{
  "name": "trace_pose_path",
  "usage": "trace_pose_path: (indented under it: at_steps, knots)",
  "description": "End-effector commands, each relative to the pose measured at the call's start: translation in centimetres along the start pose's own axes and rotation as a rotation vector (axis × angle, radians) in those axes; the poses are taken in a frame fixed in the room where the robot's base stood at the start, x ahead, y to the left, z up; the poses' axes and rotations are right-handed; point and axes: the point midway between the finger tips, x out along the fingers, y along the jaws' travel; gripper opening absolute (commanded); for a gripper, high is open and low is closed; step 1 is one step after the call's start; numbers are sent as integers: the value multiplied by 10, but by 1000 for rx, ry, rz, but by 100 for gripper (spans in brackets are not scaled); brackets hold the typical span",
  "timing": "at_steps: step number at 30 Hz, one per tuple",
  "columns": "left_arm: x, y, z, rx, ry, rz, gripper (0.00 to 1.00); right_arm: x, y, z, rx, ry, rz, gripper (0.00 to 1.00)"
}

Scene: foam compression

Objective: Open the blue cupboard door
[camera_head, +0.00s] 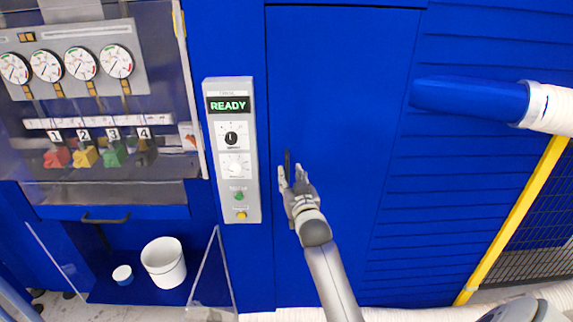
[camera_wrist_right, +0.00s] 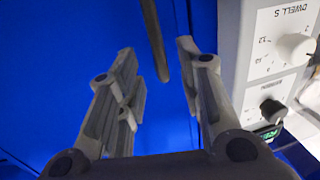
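The blue cupboard door (camera_head: 345,110) is a tall flat panel right of the grey control box, and it looks shut. Its handle (camera_head: 287,160) is a slim dark upright bar near the door's left edge. My right gripper (camera_head: 291,174) is at the handle, partly covering its lower part. In the right wrist view, the handle (camera_wrist_right: 155,40) runs down between the two spread fingers of the right gripper (camera_wrist_right: 157,58), nearer the right-hand finger. The fingers look apart from it; I cannot tell the depth exactly. My left gripper is not in view.
The control box (camera_head: 214,150) reading READY stands just left of the handle; its knobs show in the wrist view (camera_wrist_right: 295,47). A blue pipe (camera_head: 470,97) juts out at right, before a yellow post (camera_head: 515,215). A white bucket (camera_head: 163,262) stands low at left.

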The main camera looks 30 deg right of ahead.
Motion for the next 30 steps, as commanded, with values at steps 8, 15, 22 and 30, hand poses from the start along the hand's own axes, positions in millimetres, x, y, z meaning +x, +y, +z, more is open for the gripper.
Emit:
trace_pose_path:
  at_steps: [8, 15, 22, 30]
  knots:
    - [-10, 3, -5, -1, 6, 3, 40, 37, 0, -1, 0, -1, 0, 34]
    - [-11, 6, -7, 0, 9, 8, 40, 49, 0, 0, 0, -1, 0, 34]
    - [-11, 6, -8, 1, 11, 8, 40, 50, 0, 0, 0, 0, 0, 34]
    - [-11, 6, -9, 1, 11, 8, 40, 50, 0, 0, 0, 0, -1, 5]
